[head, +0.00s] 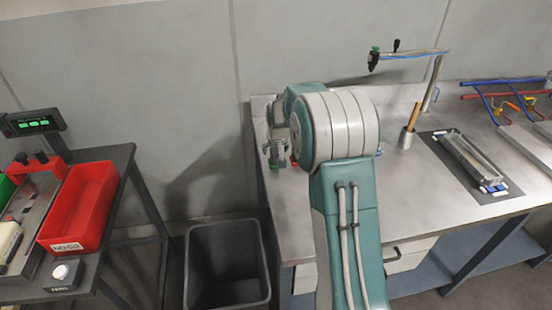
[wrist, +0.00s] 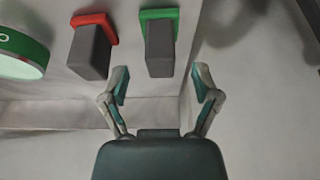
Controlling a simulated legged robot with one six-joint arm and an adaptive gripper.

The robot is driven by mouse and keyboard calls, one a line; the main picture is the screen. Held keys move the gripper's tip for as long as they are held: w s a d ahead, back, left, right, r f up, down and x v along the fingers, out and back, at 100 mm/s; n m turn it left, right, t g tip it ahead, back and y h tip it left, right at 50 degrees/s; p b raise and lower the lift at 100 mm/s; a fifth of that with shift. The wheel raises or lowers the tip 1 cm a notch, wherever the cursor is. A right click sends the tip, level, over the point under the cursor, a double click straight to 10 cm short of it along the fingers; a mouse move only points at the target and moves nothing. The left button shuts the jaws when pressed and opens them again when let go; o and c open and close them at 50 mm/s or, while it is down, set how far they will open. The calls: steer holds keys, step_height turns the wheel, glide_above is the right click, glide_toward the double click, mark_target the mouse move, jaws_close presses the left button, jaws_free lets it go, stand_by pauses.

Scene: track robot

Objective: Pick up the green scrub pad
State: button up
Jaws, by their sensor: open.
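In the wrist view, the green scrub pad (wrist: 153,13) shows as a green edge around a dark grey block (wrist: 159,45). It lies ahead of my gripper (wrist: 161,80), roughly in line with the gap between the fingers. The fingers are spread apart with nothing between them, and I see no contact with the pad. In the head view, my gripper (head: 276,155) is beside the left end of the steel bench, partly hidden by my arm. The green pad cannot be made out clearly there.
A red pad with a grey block (wrist: 91,45) sits left of the green one. A round green-rimmed item (wrist: 20,55) is further left.

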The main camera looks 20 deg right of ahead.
mark_target(273, 152)
steer(key=shift+w+a+f, duration=0.25)
steer(key=shift+w+f, duration=0.1)
steer(key=shift+f, duration=0.2)
steer(key=shift+w+a+f, duration=0.25)
steer(key=shift+w+f, duration=0.1)
steer(key=shift+f, duration=0.15)
steer(key=shift+w+d+f, duration=0.25)
steer(key=shift+d+f, duration=0.2)
steer(key=shift+f, duration=0.1)
steer(key=shift+w+d+f, duration=0.25)
steer(key=shift+d+f, duration=0.15)
steer(key=shift+f, duration=0.15)
steer(key=shift+d, duration=0.3)
steer(key=shift+a, duration=0.45)
steer(key=c, duration=0.9)
steer(key=shift+a, duration=0.3)
jaws_close()
